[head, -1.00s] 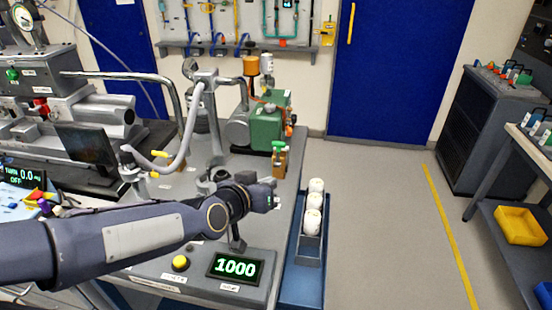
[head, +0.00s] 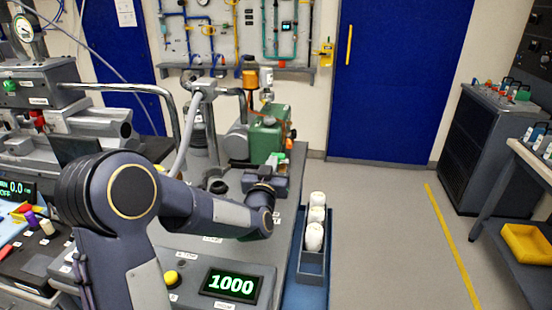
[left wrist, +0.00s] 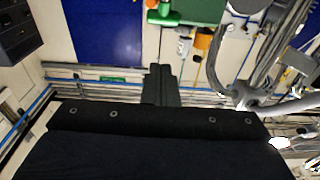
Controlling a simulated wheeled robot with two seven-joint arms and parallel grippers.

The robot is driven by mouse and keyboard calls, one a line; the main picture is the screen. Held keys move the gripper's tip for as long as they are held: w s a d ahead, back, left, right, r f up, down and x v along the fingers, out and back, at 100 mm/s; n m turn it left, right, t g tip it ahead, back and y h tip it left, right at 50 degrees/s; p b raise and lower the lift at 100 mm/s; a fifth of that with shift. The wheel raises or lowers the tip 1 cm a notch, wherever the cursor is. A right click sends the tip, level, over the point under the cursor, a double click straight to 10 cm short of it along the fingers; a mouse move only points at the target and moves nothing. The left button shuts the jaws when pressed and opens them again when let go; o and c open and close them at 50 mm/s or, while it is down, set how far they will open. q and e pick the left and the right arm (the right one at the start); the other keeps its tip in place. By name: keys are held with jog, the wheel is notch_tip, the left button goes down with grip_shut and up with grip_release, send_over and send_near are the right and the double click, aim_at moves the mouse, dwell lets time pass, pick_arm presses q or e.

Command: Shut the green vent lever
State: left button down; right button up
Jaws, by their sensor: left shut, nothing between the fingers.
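I cannot tell whether the gripper touches the lever. In the left wrist view the dark fingers (left wrist: 160,84) are together, with nothing seen between them. My right gripper is in neither view.
The green pump (head: 267,136) stands behind the lever. A blue-grey rack (head: 313,266) with white containers is along the bench's right side. A display reading 1000 (head: 231,285) and a yellow button (head: 170,278) are at the front. The floor to the right is clear.

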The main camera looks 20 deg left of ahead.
aim_at(278, 155)
pick_arm(q)
jog(key=w+a+f, duration=0.1)
jog(key=w+f, duration=0.1)
jog(key=w, duration=0.3)
jog(key=shift+w+a+f+p, duration=0.15)
jog(key=shift+w+a+p, duration=0.1)
jog(key=shift+p, duration=0.15)
jog(key=w+r+g+p, duration=0.1)
jog(key=p, duration=0.2)
jog(key=shift+w+a+r+g, duration=0.1)
jog(key=shift+g, duration=0.2)
jog(key=shift+w+f+g+h, duration=0.2)
jog(key=shift+w+g+h, duration=0.05)
jog(key=shift+g+h, duration=0.05)
jog(key=shift+w+a+f+b, duration=0.15)
jog(key=shift+w+f+b, duration=0.15)
jog(key=shift+f+b, duration=0.2)
jog(key=shift+w+r, duration=0.1)
jog(key=shift+r, duration=0.1)
